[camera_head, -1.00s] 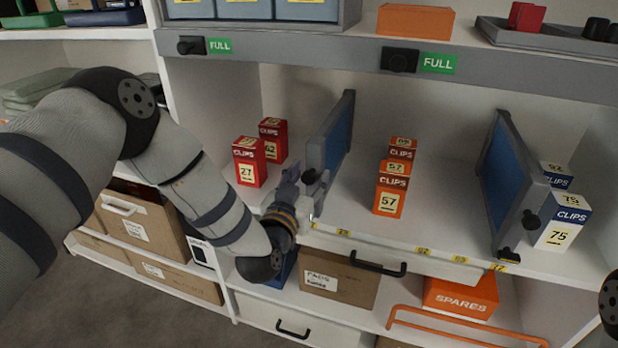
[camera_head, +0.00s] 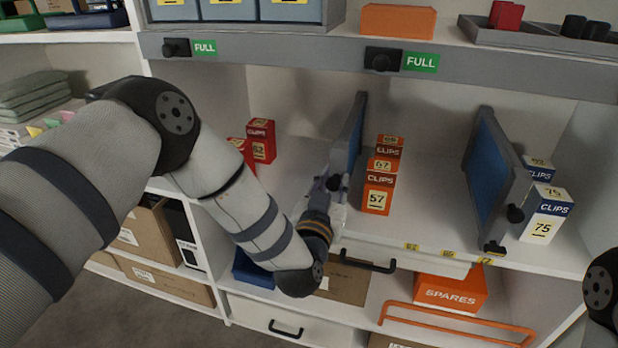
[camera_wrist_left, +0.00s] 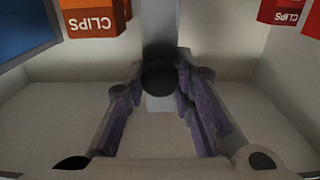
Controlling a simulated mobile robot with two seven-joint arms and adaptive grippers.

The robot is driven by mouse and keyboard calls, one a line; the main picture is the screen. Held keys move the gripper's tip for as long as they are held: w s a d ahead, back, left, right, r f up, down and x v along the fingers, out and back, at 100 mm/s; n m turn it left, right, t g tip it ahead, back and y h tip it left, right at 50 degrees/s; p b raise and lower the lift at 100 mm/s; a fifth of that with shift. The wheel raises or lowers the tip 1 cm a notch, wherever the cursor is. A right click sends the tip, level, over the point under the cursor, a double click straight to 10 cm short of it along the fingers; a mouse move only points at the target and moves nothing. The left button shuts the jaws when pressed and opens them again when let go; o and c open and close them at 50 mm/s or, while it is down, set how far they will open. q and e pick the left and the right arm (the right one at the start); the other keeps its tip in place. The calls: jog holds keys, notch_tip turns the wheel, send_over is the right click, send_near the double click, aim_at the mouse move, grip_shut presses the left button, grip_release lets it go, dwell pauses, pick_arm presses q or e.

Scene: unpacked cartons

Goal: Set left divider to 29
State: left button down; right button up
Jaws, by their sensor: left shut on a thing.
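The left divider (camera_head: 349,140) is an upright grey-framed panel with a blue face, standing between the red clips boxes and the orange clips boxes. My left gripper (camera_head: 334,184) is at its front edge, just above the shelf front. In the left wrist view its two fingers (camera_wrist_left: 160,100) are on both sides of the divider's round black knob (camera_wrist_left: 158,77), shut on it. The orange boxes (camera_head: 379,193) stand close to the divider's right. The shelf-edge number tags (camera_head: 411,246) show to the right; those by the gripper are hidden. My right gripper is out of view.
Red clips boxes (camera_head: 262,141) stand left of the divider, one partly behind my left arm. The right divider (camera_head: 492,170) stands further right, with white-and-blue clips boxes (camera_head: 546,215) beyond it. A drawer handle (camera_head: 368,263) juts out below the shelf edge.

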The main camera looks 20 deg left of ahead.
pick_arm(q)
jog(key=shift+d+f, duration=0.1)
jog(key=shift+d, duration=0.25)
jog(key=c, duration=1.4)
grip_release()
jog(key=shift+d, duration=0.15)
jog(key=shift+o, duration=0.2)
jog(key=s, duration=1.2)
jog(key=shift+a, duration=0.25)
jog(key=shift+f, duration=0.1)
